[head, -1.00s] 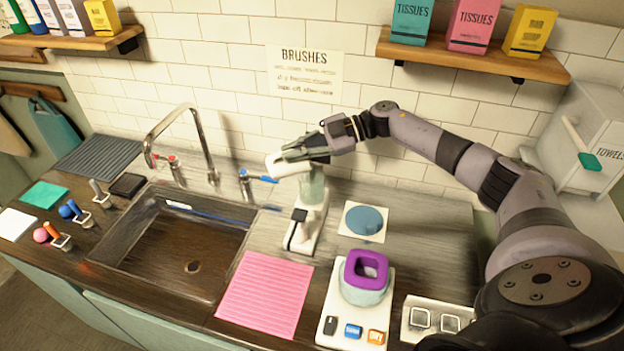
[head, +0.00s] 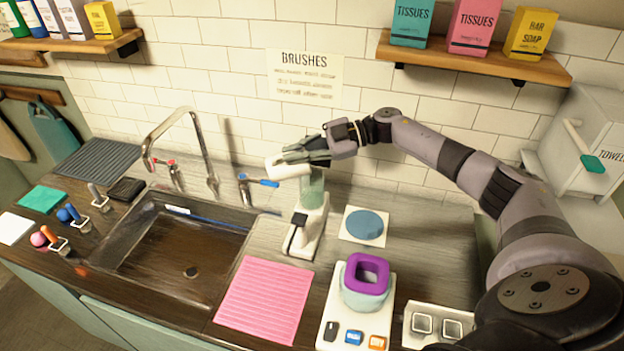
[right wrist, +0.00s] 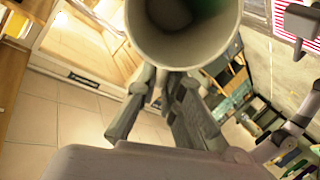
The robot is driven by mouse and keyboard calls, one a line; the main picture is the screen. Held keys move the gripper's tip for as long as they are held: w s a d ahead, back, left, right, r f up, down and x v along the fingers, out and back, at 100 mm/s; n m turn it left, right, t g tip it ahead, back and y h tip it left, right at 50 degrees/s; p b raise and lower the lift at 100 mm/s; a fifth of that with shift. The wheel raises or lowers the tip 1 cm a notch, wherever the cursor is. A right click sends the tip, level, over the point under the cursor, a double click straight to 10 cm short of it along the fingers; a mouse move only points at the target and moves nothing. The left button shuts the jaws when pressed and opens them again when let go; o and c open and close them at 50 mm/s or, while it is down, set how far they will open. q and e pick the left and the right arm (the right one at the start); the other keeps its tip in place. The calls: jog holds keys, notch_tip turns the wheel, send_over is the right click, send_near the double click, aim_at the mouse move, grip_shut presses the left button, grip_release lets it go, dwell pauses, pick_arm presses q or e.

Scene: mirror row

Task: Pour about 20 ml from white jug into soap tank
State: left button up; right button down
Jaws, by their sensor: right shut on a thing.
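My right gripper (head: 305,152) is shut on the white jug (head: 284,169), above the soap dispenser. The jug lies tipped on its side, close over the pale green, see-through soap tank (head: 313,187). The tank sits on the white dispenser stand (head: 316,214), and its top is partly hidden by the jug and fingers. In the right wrist view the jug's round white rim (right wrist: 136,35) is large at the top, with the fingers (right wrist: 160,110) below it. I cannot make out any liquid stream. My left gripper is not in view.
The sink (head: 150,250) with its tall tap (head: 205,150) lies left of the dispenser. A pink mat (head: 265,298) is in front. A purple-rimmed cup (head: 366,270) stands on a white button unit (head: 330,312) at front right. A round blue pad (head: 364,224) lies right of the dispenser.

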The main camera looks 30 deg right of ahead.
jog(key=shift+d+r, duration=0.1)
dwell(0.9)
jog(key=shift+r, duration=0.15)
jog(key=a+h+p, duration=0.1)
jog(key=p, duration=0.3)
jog(key=a+g+h+p, duration=0.1)
jog(key=p, duration=0.3)
jog(key=shift+w+f+h, duration=0.2)
jog(key=shift+w+h, duration=0.1)
jog(key=shift+w, duration=0.1)
jog(key=shift+a+f+b, duration=0.1)
jog(key=shift+f+b, duration=0.25)
jog(key=shift+f, duration=0.15)
